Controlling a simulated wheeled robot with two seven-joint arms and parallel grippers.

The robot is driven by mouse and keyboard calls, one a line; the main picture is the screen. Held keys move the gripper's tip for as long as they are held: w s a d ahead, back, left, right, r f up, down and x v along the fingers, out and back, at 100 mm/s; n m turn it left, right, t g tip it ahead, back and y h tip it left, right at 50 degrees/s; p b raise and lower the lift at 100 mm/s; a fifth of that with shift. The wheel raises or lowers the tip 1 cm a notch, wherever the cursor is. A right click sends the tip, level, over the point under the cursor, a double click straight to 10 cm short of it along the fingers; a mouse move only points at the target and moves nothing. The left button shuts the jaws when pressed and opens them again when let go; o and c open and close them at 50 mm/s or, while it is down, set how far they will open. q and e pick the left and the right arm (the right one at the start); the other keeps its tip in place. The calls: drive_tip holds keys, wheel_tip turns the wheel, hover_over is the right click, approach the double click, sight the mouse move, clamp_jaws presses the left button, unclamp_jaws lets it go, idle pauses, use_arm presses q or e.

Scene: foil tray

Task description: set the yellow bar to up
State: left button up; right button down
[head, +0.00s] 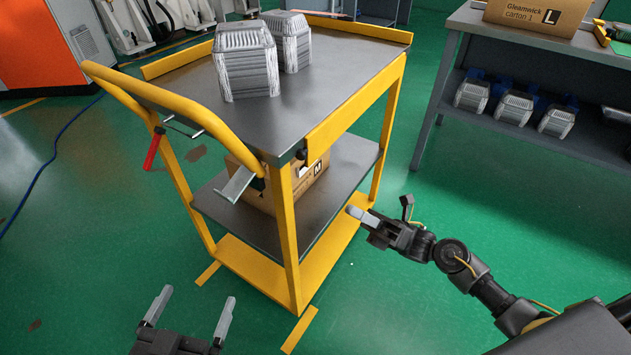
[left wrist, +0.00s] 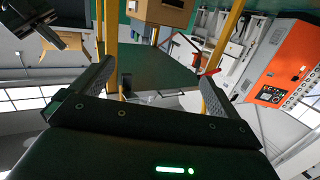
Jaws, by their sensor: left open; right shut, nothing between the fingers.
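The yellow trolley (head: 292,220) has a tubular yellow bar (head: 190,101) looping out from its left end, roughly level with the grey top. A flat yellow strip (head: 357,104) runs along the right edge of the top. I cannot tell which of these the task means. A red-gripped lever (head: 153,148) and a grey metal tab (head: 235,185) sit below the tubular bar. My left gripper (head: 197,297) is open and empty, in front of the trolley and apart from it; its fingers also show in the left wrist view (left wrist: 152,66). My right gripper (head: 358,213) is shut and empty, right of the trolley.
Two stacks of foil trays (head: 246,62) stand on the trolley top. A carton (head: 262,190) lies on its lower shelf. A grey bench (head: 455,95) with a carton (head: 535,12) stands at the right. The green floor around the trolley is mostly clear.

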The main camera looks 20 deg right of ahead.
use_arm(q)
drive_tip(key=s+a+f+n+g+y+p, duration=0.1)
drive_tip(key=s+a+f+g+y+p, duration=0.1)
drive_tip(key=a+f+g+y, duration=0.2)
drive_tip(key=shift+s+a+f+n+g+p, duration=0.35)
drive_tip(key=shift+a+f+g, duration=0.45)
drive_tip(key=shift+f, duration=1.1)
use_arm(e)
drive_tip(key=shift+w+d+r+x, duration=0.25)
drive_tip(key=shift+d+x, duration=0.05)
drive_tip(key=shift+x, duration=1.85)
drive_tip(key=shift+w+d+r+x, duration=0.25)
drive_tip(key=shift+d+x, duration=0.05)
drive_tip(key=shift+x, duration=1.85)
drive_tip(key=shift+w+d+r+x, duration=0.2)
drive_tip(key=shift+d+r+x, duration=0.1)
drive_tip(key=shift+x, duration=1.9)
use_arm(q)
drive_tip(key=shift+a, duration=0.15)
